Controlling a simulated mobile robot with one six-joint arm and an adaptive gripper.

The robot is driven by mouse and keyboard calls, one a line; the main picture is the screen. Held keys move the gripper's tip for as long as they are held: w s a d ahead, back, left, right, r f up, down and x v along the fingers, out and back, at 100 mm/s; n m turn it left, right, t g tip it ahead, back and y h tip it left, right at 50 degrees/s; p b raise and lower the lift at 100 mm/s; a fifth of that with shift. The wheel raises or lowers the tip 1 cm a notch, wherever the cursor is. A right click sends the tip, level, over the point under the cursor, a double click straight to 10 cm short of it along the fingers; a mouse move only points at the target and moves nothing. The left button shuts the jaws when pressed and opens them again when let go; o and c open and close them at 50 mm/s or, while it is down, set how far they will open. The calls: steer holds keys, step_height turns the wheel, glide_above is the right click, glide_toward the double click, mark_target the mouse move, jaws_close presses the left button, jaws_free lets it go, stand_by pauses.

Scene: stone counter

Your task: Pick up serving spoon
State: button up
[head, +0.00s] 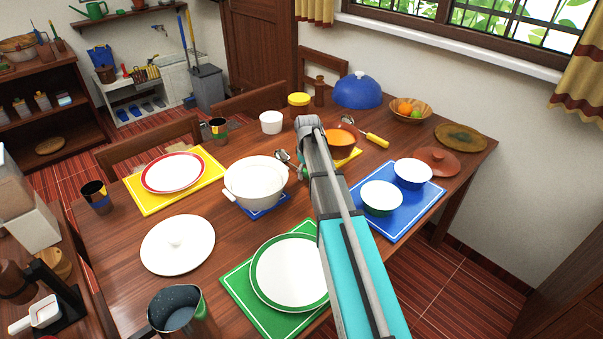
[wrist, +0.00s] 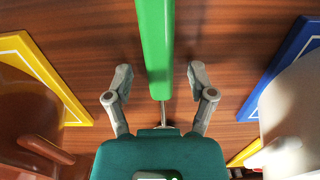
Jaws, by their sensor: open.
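A utensil with a green handle (wrist: 155,45), apparently the serving spoon, lies on the wooden table. In the wrist view its handle runs between the fingers of my gripper (wrist: 160,78), and its thin metal shaft passes under the gripper body. My gripper is open, with a gap on both sides of the handle. In the head view a metal utensil end (head: 283,156) shows beside the white pot; my arm hides most of the rest. A second utensil with a yellow handle (head: 375,138) lies beyond my arm.
A white pot (head: 254,181) on a blue mat and an orange pot (head: 341,143) on a yellow mat flank the gripper. Two bowls (head: 381,197) stand on a blue mat to the right. A green-rimmed plate (head: 287,272) lies nearer. Bare wood surrounds the handle.

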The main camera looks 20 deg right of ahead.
stand_by(0.5)
jaws_close()
